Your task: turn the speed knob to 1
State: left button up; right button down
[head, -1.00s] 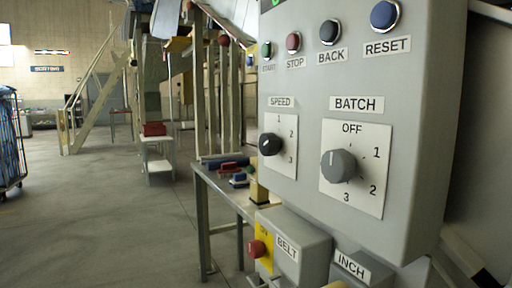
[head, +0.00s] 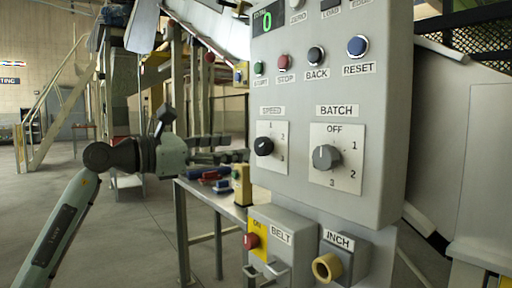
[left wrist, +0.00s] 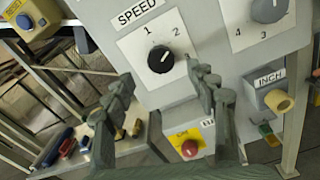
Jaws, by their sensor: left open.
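The speed knob (head: 264,146) is a round black knob on a white plate marked 1, 2 and 3, on the grey control panel (head: 375,215). My right gripper is out of view.
The grey batch knob (head: 326,157) is right of the speed plate. A row of buttons, including the blue reset button (head: 357,46), sits above. The belt box (head: 285,240) and the yellow inch button (head: 326,267) jut out below. A table (head: 210,200) with small items stands behind.

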aim_at(259, 145)
pick_arm(q)
jog(key=p+x, duration=0.1)
jog(key=x, duration=0.6)
jog(key=shift+d, duration=0.1)
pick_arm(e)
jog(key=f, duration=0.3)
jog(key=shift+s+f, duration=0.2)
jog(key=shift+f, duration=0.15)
pick_arm(q)
jog(key=shift+c, duration=0.6)
jog(key=c, duration=1)
jog(key=shift+c, duration=0.2)
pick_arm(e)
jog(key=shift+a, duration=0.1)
